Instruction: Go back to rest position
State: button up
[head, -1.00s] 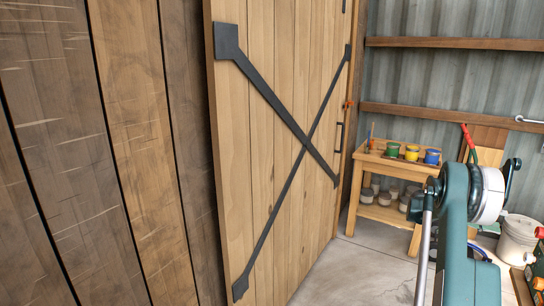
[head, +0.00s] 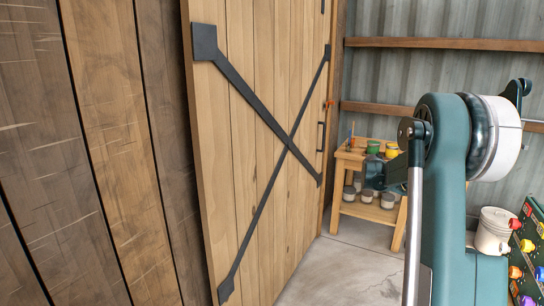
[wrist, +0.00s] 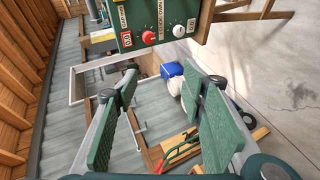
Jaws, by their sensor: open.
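My gripper (wrist: 160,118) shows in the wrist view with its two green ribbed finger pads spread wide apart. Nothing is between them that they touch. My teal arm fills the right part of the head view; the gripper's fingers cannot be made out there.
A wooden door (head: 262,130) with black braces stands at the left. A wooden stand (head: 352,158) with paint pots is behind my arm. A white bucket (head: 494,232) and a panel with coloured knobs (head: 528,262) are at the right. A green control panel (wrist: 155,22) tops the wrist view.

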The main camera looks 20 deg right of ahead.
jog(key=s+a+r+n+t+y, duration=0.1)
jog(key=s+a+t+y, duration=0.15)
jog(key=a, duration=0.95)
jog(key=s+a+r+n+t+y, duration=0.1)
jog(key=a+n+t, duration=0.15)
jog(key=a, duration=0.85)
jog(key=s+a+r+n+t+y, duration=0.1)
jog(key=s+a+t, duration=0.15)
jog(key=a, duration=0.95)
jog(key=s+a+f+t+y, duration=0.1)
jog(key=s+a+f+y, duration=0.1)
jog(key=s+a, duration=0.4)
jog(key=s+a+f+n+t+y, duration=0.1)
jog(key=s+a, duration=0.5)
jog(key=a, duration=0.9)
jog(key=s+a+f+n+t+y, duration=0.1)
jog(key=s+a+f+t+y, duration=0.2)
jog(key=s+a+f, duration=0.3)
jog(key=s+a+y, duration=0.1)
jog(key=a, duration=0.4)
jog(key=shift+a+y, duration=0.35)
jog(key=shift+s+n, duration=0.1)
jog(key=shift+n, duration=0.15)
